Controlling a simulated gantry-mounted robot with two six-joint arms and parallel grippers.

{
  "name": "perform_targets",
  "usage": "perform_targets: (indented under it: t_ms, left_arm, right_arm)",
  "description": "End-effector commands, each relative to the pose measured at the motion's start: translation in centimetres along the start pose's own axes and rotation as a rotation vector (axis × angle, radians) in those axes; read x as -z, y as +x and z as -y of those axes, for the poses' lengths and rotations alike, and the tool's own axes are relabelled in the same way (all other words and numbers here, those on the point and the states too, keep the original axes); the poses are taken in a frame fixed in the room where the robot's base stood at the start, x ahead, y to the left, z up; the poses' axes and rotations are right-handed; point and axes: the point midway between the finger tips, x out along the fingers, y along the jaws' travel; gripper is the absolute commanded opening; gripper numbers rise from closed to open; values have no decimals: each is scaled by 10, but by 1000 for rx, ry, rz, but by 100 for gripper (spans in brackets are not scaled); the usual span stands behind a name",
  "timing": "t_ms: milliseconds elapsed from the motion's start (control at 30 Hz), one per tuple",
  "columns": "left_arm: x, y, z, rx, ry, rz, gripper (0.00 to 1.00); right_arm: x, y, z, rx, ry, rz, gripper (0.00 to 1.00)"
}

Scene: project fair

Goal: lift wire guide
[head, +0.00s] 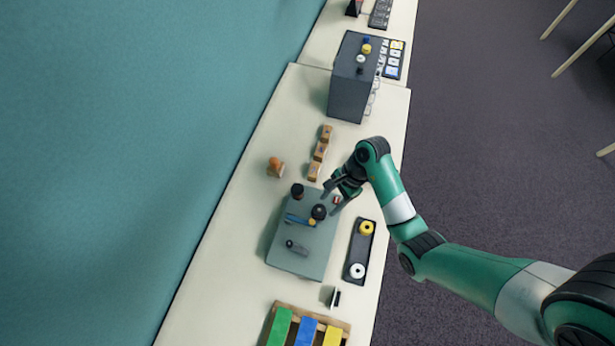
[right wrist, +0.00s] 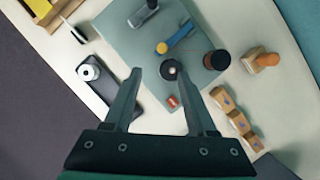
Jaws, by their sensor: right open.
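I cannot tell for sure which piece is the wire guide. A round black piece with a pale centre (right wrist: 171,70) stands on a grey board; it also shows in the head view (head: 318,211). My right gripper (head: 331,197) is open and empty at the board's upper right edge. In the right wrist view, the round piece appears between the tips of the open right gripper (right wrist: 162,77); contact cannot be told. A blue bar with a yellow end (head: 298,220), a dark cylinder (head: 297,191) and a dark grey piece (head: 298,248) are on the board. My left gripper is not seen.
The grey board (head: 313,265) lies on a pale table. A dark tray (head: 352,271) with yellow and white spools is right of it. Wooden blocks (head: 320,152), an orange-topped stamp (head: 276,167) and a dark box (head: 345,98) stand behind. A coloured-block crate (head: 277,307) is in front.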

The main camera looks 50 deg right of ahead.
Motion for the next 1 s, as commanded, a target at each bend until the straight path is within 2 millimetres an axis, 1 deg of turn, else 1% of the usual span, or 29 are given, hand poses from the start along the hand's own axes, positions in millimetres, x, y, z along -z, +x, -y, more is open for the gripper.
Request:
perform_targets:
  t_ms: [67,167,267,500,600,733,1000]
  left_arm:
    - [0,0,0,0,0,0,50]
    - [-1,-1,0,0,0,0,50]
    - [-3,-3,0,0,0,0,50]
    - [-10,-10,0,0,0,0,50]
    - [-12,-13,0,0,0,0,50]
    - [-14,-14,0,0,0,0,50]
    - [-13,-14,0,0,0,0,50]
  right_arm:
    - [-1,2,1,1,-3,1,57]
    - [-2,11,1,0,-3,2,57]
    - [-2,30,0,-1,-4,1,57]
    - [-2,84,1,0,-6,2,57]
    - [-2,101,2,2,-5,2,57]
    - [-2,113,2,4,-6,2,57]
    - [-3,115,2,6,-5,2,57]
